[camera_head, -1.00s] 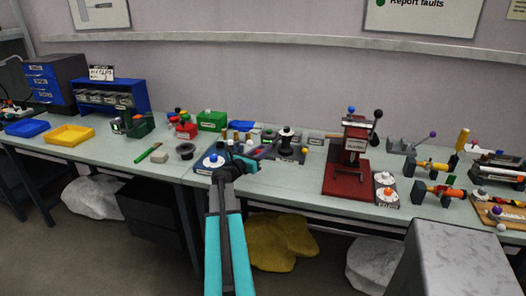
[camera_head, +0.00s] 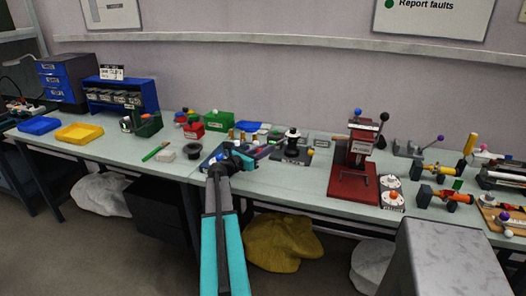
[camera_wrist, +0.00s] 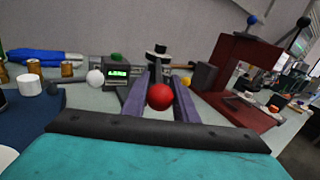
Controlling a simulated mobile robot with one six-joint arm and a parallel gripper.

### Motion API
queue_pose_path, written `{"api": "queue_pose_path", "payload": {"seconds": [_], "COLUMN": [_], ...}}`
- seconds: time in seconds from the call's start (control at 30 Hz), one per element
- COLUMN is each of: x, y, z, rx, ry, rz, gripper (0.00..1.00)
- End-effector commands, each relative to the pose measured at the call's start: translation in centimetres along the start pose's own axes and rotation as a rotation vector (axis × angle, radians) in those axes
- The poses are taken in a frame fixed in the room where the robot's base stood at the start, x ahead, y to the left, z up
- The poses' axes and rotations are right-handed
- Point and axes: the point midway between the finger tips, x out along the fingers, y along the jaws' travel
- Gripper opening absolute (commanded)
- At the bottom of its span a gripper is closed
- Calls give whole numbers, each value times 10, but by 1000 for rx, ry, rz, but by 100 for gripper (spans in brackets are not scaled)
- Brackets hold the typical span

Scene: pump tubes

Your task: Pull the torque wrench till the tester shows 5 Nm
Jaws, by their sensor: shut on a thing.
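My gripper (camera_head: 236,160) is low over the bench, beside a dark blue plate. In the wrist view its two purple-grey fingers (camera_wrist: 160,98) reach forward. A red ball (camera_wrist: 160,96) sits between them, and they are shut on what I take to be the torque wrench handle; the wrench's shaft is mostly hidden. The tester (camera_wrist: 118,73) is a dark box with a lit green display, just left of the fingers. Its digits are too small to read surely. A white ball (camera_wrist: 95,77) is left of the tester.
A red press (camera_head: 352,172) stands to the right, with a black spool-like part (camera_head: 292,150) between it and my gripper. A green box (camera_head: 218,121) and a red box (camera_head: 192,130) are behind to the left. A grey block (camera_head: 450,262) stands at the front right.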

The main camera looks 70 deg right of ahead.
Motion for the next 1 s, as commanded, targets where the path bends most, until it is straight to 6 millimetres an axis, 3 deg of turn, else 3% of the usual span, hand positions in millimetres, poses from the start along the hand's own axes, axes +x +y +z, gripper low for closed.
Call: {"api": "queue_pose_path", "payload": {"seconds": [0.3,0.33,0.4,0.77,1.0], "x": [4,4,5,5,-13], "y": [4,3,3,1,1], "z": [3,3,3,1,0], "rx": [-1,-1,-1,-1,-1], "ry": [-4,-4,-4,-1,-1], "rz": [5,5,4,1,4], "gripper": [0,28,39,39,39]}}
